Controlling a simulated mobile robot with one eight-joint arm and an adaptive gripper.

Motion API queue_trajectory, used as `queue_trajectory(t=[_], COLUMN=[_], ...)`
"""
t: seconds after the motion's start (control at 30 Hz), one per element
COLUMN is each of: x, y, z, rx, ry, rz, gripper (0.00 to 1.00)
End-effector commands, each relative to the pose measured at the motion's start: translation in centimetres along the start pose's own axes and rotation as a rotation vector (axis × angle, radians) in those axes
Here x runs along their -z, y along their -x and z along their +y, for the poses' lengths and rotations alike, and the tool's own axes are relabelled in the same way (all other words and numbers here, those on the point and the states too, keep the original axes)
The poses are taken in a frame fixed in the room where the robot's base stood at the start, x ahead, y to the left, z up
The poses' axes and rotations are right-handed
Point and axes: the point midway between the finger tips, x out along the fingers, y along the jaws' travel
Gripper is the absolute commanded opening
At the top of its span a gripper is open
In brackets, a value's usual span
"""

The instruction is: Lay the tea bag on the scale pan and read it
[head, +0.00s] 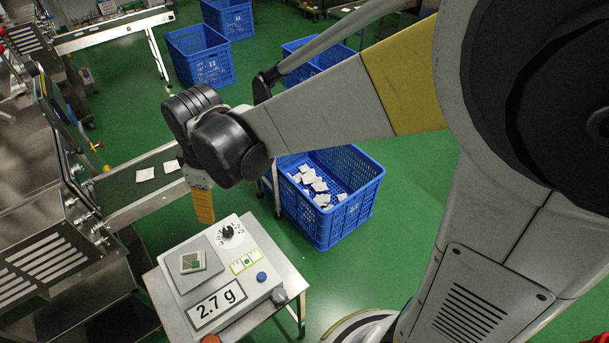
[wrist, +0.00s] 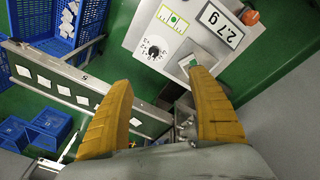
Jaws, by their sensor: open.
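The scale (head: 246,236) stands on a small table, and its display (head: 217,304) reads 2.7 g. A pale tea bag with a green patch (head: 192,262) lies on the grey scale pan (head: 186,283). In the wrist view the tea bag (wrist: 192,62) shows only partly beside the right finger, which hides part of the pan. The display (wrist: 221,24) appears upside down there. My gripper (wrist: 160,78) is open and empty, its yellow fingers wide apart. In the head view my gripper (head: 203,206) hangs fingers down above and behind the scale, apart from the tea bag.
A conveyor (head: 120,186) carrying white tea bags runs behind the scale at left. A blue crate (head: 345,210) with several tea bags stands right of the scale table (head: 286,285). More blue crates (head: 200,60) stand at the back. Green floor is free at right.

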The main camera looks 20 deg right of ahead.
Motion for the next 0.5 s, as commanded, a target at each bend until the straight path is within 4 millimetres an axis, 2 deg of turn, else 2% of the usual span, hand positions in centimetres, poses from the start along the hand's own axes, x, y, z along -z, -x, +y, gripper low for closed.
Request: queue_trajectory(t=[0.03, 0.2, 0.33, 0.5], x=[-2.2, -8.4, -13.1, -17.4], y=[2.0, 7.0, 9.5, 10.8], z=[0.8, 2.5, 2.8, 2.4], rx=[-0.027, -0.121, -0.187, -0.249], ry=[-0.092, -0.399, -0.619, -0.834], rz=[0.028, 0.139, 0.227, 0.324], gripper=[0.69, 0.69, 0.69, 0.69])
